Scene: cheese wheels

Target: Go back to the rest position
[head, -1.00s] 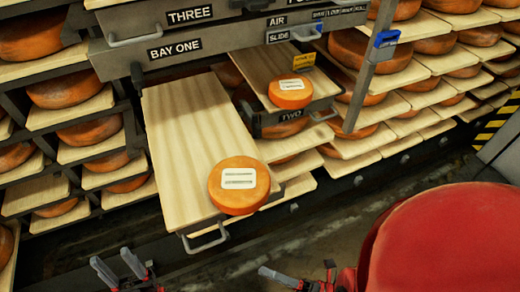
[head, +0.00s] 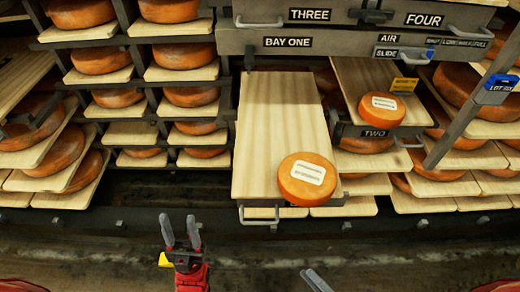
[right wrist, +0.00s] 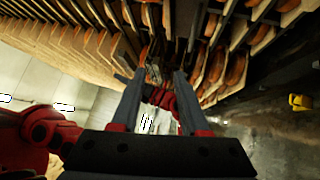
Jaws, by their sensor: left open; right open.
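My left gripper (head: 180,228) points up at the lower left of the head view, fingers apart and empty. It appears in front of the rack, below and left of the bay one board. My right gripper (head: 316,281) shows only a grey fingertip part at the bottom edge. In the right wrist view its two fingers (right wrist: 160,82) stand apart with nothing gripped between them. An orange cheese wheel (head: 307,180) with a white label lies on the pulled-out bay one board (head: 270,130), near its front right corner. Another labelled wheel (head: 382,108) lies on the bay two board (head: 350,75).
Racks of cheese wheels on boards (head: 185,75) fill the left and right sides. A metal post (head: 480,95) with a blue tag (head: 497,88) stands at the right. A small yellow object (right wrist: 299,102) shows in the right wrist view.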

